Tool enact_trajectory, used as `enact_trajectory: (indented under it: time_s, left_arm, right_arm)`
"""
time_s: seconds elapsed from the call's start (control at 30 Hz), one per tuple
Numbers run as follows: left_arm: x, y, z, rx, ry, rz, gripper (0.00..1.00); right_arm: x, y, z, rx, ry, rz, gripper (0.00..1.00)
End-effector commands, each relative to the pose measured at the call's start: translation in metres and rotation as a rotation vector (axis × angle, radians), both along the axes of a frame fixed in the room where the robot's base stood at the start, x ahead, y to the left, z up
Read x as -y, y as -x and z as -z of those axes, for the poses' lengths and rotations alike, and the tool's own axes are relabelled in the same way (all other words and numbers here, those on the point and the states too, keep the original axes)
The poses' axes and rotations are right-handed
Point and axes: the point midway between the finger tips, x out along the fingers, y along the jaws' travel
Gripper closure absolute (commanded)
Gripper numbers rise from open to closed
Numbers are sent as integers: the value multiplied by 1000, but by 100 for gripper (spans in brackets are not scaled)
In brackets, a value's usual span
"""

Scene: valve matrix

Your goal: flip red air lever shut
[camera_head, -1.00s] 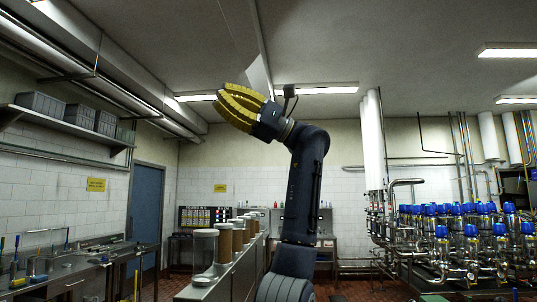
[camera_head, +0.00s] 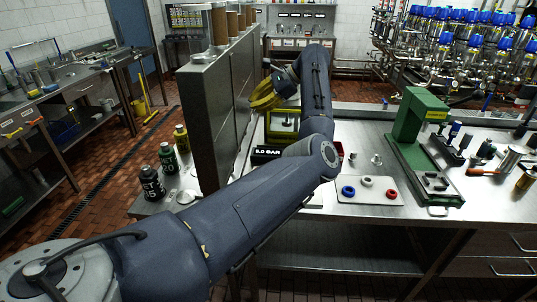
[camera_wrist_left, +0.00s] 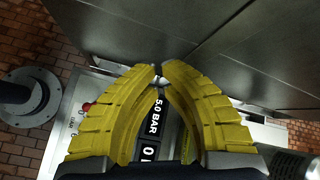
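My left gripper (camera_head: 265,92) has yellow ribbed fingers and hangs over the bench, close to the tall steel panel (camera_head: 219,110). In the left wrist view the finger pair (camera_wrist_left: 161,68) bows outward and its tips nearly meet, with no object clearly held. Between and below the fingers is a black "5.0 BAR" display (camera_wrist_left: 153,117), which also shows in the head view (camera_head: 267,152). My right gripper is not in view.
Dark bottles (camera_head: 151,182) stand left of the steel panel. Tools crowd the bench's right end. My left forearm hides part of the bench.

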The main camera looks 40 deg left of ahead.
Motion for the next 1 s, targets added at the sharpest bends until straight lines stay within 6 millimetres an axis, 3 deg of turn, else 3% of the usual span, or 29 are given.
enact_trajectory:
  time_s: [0.03, 0.1, 0.23, 0.4, 0.5, 1.0]
  left_arm:
    - [19, -4, 31, 8, 76, -7, 100]
    - [45, -8, 65, 33, 183, -31, 100]
    - [91, -16, 100, 107, 364, -102, 100]
    - [130, -25, 110, 184, 508, -180, 100]
    - [142, -28, 111, 209, 553, -206, 100]
    - [149, -30, 111, 222, 578, -223, 100]
  right_arm:
    - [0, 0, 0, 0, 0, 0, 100]
    - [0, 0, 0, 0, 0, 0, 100]
    - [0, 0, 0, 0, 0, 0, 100]
    - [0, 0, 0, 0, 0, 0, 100]
    - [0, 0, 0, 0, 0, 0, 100]
    - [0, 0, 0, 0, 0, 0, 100]
